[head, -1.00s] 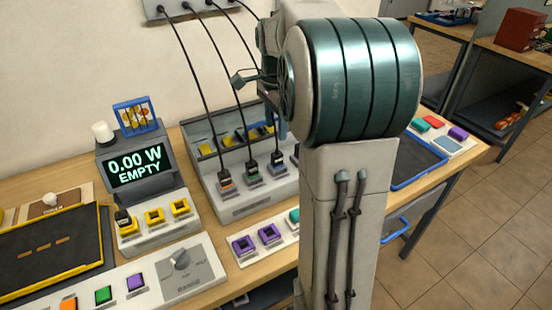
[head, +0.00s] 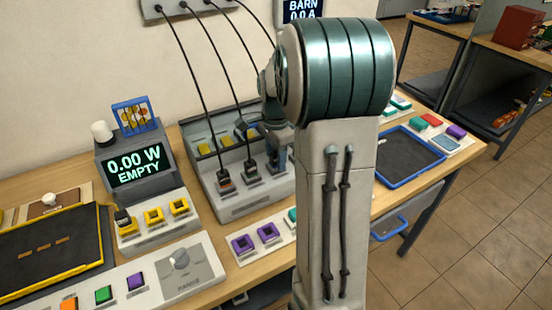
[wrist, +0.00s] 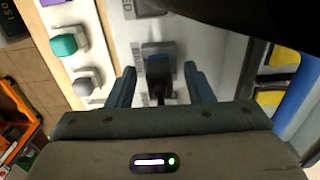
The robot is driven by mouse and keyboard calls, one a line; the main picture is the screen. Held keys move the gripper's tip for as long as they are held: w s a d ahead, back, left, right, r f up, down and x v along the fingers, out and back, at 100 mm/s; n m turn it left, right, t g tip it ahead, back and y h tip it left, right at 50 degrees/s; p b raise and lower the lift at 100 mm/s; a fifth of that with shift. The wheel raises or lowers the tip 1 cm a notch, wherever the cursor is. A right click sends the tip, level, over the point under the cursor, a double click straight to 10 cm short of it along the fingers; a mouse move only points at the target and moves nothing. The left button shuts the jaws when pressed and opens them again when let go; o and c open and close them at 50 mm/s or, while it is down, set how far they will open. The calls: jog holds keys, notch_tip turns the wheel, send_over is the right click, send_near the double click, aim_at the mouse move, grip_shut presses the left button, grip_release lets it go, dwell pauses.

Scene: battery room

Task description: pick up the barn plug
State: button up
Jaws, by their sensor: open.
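A dark plug with a blue part (wrist: 159,66) stands in a pale panel, between my gripper's fingers in the wrist view; its label is not readable, so I cannot confirm it is the barn plug. My gripper (wrist: 163,84) is open, with one blue-grey finger on each side of it. In the head view my gripper (head: 277,157) is low over the right end of the grey socket box (head: 240,205), mostly hidden by my arm. Two other cabled plugs, one orange-marked (head: 225,180) and one green-marked (head: 251,170), stand in the box to its left.
A screen reading BARN 0.0 A (head: 303,9) is on the wall. Black cables run down from a wall box (head: 165,10). A meter reading 0.00 W EMPTY (head: 139,167) stands left. A blue-rimmed tray (head: 410,157) lies right of my arm.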

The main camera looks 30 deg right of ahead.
grip_shut()
